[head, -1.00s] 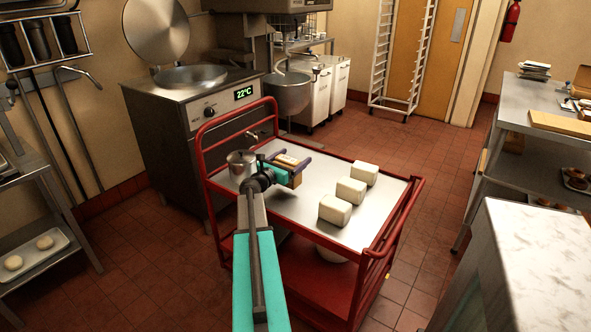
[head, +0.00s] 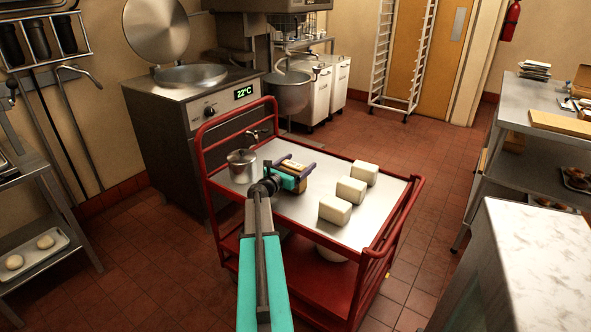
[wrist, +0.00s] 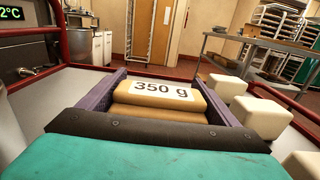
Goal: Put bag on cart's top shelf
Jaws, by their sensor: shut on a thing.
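A tan bag (wrist: 160,98) labelled "350 g" sits between the two purple fingers of my gripper (wrist: 170,85) in the wrist view. In the head view my gripper (head: 296,172) is shut on the bag (head: 291,166) over the left-middle part of the red cart's top shelf (head: 300,208). I cannot tell whether the bag touches the shelf, as my gripper hides its underside.
Several white blocks stand on the shelf to the right, among them a near block (head: 335,210). A metal pot (head: 242,166) stands left of my gripper. The cart has raised red rails (head: 375,262) at its ends. The shelf's near middle is clear.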

